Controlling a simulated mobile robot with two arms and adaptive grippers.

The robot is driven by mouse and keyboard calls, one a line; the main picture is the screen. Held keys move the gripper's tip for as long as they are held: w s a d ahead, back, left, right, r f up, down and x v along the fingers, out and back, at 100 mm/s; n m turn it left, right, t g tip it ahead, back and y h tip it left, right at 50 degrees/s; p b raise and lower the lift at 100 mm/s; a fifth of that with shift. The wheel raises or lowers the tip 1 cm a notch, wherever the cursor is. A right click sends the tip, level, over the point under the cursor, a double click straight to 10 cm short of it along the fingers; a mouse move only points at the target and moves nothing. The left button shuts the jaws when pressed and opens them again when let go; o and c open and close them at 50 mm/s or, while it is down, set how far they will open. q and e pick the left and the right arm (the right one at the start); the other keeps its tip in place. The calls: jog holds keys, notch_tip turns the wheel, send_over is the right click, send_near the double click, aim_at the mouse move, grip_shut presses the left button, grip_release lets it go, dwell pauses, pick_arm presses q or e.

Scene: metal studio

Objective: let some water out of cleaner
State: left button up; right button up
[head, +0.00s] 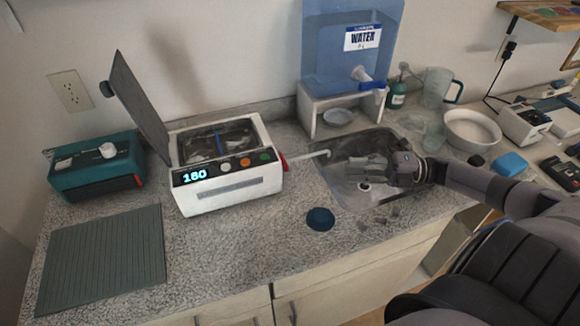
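The cleaner (228,200) is a white box on the counter, with its dark lid (138,105) raised. Its open tank (217,142) holds something that I cannot make out clearly, with a blue strip across it. The front display (194,175) reads 180. A red part (284,162) sits on the cleaner's right side, and a pale spout (310,155) runs from there to the sink's left edge. My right gripper (362,168) is over the sink (345,192), right of the spout and apart from it. Its finger gap is unclear. My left gripper is out of view.
A blue water tank (345,40) stands on a white stand (307,115) behind the sink. A teal box (97,167) and a grey ribbed mat (105,258) lie left. A dark blue round item (320,219) sits before the sink. A white bowl (472,130) and devices crowd the right.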

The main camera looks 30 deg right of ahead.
jog(key=p+x, duration=0.3)
jog(key=x, duration=1.1)
jog(key=shift+w+a+r+p, duration=0.15)
jog(key=shift+w+a+p, duration=0.05)
jog(key=shift+a+p, duration=0.15)
jog(key=shift+w+a, duration=0.35)
jog(key=shift+a, duration=0.15)
jog(key=shift+c, duration=0.4)
grip_shut()
